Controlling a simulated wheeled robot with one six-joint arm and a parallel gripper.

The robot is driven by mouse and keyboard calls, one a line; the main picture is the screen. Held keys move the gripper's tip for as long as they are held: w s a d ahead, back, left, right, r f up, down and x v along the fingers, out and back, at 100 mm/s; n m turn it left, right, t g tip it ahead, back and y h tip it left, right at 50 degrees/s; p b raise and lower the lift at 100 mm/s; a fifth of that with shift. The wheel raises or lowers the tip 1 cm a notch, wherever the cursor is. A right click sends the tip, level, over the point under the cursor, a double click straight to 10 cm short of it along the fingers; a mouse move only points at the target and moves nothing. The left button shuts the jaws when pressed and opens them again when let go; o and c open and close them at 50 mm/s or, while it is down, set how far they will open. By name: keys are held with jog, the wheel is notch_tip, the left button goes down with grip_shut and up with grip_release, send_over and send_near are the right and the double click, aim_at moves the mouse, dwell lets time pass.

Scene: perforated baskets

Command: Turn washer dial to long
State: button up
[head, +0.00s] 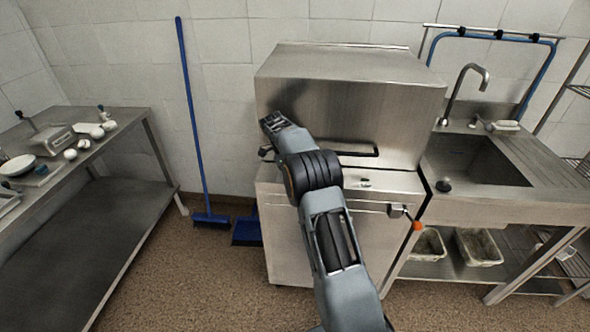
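The washer (388,92) is a stainless steel hood-type machine in the middle of the head view, against the tiled wall. Its hood has a dark bar handle (345,151) low on the front. A small grey and black fitting (397,210) is on the right of the lower front panel; I cannot tell if it is the dial, and no "long" mark is readable. My arm rises from the bottom and covers part of the front panel. My gripper (272,121) is in front of the hood's left side, away from that fitting. Its fingers are too small to read.
A steel sink (480,158) with a tap stands at the right, with grey tubs (478,246) on the shelf below. A small orange thing (417,226) is by the washer's right edge. A steel table (112,145) is at the left; a blue broom (194,120) leans between.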

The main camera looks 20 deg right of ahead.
dwell(0.4)
jog(key=o, duration=0.9)
jog(key=p+v, duration=0.4)
jog(key=v, duration=0.9)
jog(key=shift+r+p, duration=0.3)
jog(key=shift+r, duration=0.05)
jog(key=shift+w, duration=0.1)
